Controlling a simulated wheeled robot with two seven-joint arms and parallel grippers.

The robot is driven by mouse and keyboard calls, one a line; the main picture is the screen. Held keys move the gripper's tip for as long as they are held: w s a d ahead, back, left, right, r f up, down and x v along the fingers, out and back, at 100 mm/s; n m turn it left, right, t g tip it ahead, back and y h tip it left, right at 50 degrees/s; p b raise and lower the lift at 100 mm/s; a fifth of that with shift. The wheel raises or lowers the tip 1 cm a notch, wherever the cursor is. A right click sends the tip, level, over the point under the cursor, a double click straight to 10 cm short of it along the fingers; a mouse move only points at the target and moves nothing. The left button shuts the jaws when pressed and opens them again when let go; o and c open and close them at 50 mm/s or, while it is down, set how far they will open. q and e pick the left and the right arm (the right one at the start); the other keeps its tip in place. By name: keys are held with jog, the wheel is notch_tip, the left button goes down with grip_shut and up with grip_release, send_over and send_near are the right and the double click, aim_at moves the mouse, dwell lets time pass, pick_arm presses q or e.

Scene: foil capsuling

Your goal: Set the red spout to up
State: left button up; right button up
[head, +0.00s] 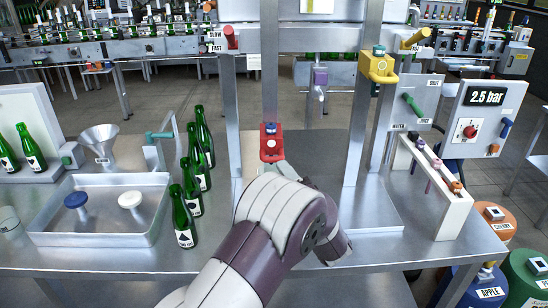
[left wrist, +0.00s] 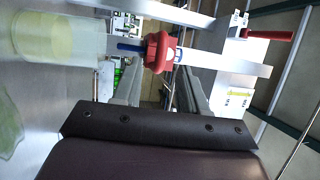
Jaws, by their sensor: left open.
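The left wrist view also shows the red spout (left wrist: 158,52), with a dark blue stem sticking out to the left along the metal bar. My left gripper's grey fingers (left wrist: 160,92) stand apart there, with the spout beyond the gap between them. I see no contact with the spout. The forearm hides the bench below it. I cannot tell which way the spout is set. My right gripper is not in view.
A red lever (head: 231,38) is at upper left. Green bottles (head: 184,216) and a metal tray (head: 103,239) stand left. A clear cylinder (left wrist: 50,38) shows in the wrist view.

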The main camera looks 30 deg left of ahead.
aim_at(273, 161)
pick_arm(q)
jog(key=x, duration=0.5)
jog(key=shift+a+r+p, duration=0.2)
jog(key=shift+a+p, duration=0.15)
jog(key=shift+a, duration=0.1)
jog(key=shift+w+a, duration=0.15)
jog(key=shift+a, duration=0.05)
jog(key=shift+w+a, duration=0.15)
jog(key=shift+w, duration=0.2)
jog(key=shift+s, duration=0.1)
grip_shut()
jog(key=shift+r, duration=0.1)
